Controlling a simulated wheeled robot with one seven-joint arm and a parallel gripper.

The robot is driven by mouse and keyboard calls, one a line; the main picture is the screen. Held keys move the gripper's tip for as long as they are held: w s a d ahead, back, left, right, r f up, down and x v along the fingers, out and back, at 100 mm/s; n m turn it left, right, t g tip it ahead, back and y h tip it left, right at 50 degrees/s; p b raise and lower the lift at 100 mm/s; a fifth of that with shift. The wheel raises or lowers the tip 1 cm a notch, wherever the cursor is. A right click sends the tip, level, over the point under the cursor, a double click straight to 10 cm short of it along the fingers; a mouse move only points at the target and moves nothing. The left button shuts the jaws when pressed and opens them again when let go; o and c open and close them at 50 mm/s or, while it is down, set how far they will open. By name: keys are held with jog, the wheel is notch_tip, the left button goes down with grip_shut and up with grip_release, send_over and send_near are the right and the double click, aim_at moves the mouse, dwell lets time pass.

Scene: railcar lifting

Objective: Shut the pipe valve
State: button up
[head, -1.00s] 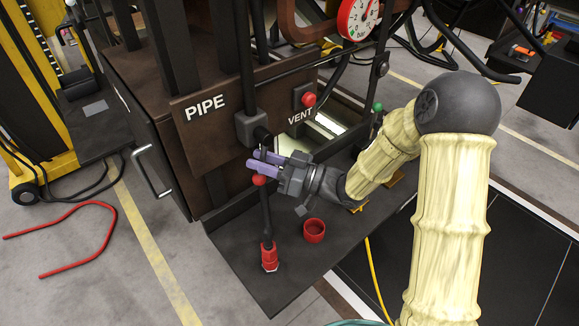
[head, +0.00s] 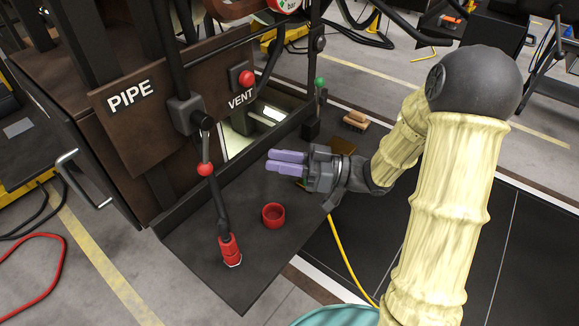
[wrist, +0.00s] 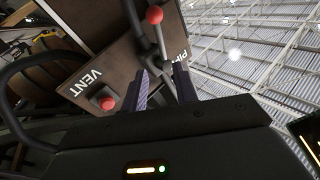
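The pipe valve (head: 201,121) sits on the dark box beside the white PIPE lettering. Its grey lever points down, close along the black hose, and ends in a red ball knob (head: 205,169). In the wrist view the red knob (wrist: 154,15) is at the top, beyond the fingertips. My gripper (head: 271,160) is right of the knob and clear of it, with its lavender fingers pointing left. In the wrist view its fingers (wrist: 160,78) stand apart with nothing between them, so it is open and empty.
A red VENT knob (head: 246,78) is on the brown panel (head: 140,122). A red cap (head: 273,215) and the hose's red coupling (head: 230,250) are on the dark shelf. A green-topped lever (head: 320,82) and a brush (head: 355,121) are farther back. The shelf front is mostly clear.

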jog(key=shift+s+d+f, duration=0.1)
jog(key=shift+d, duration=0.75)
grip_shut()
jog(key=w+a+m, duration=0.1)
jog(key=m, duration=0.5)
jog(key=w+f+m+t+p, duration=0.1)
jog(key=m, duration=0.6)
jog(key=w+a+f+m+t+h+p, duration=0.1)
jog(key=m, duration=0.6)
jog(key=shift+w+a+f, duration=0.1)
jog(key=shift+w+a, duration=0.25)
jog(key=shift+w, duration=0.05)
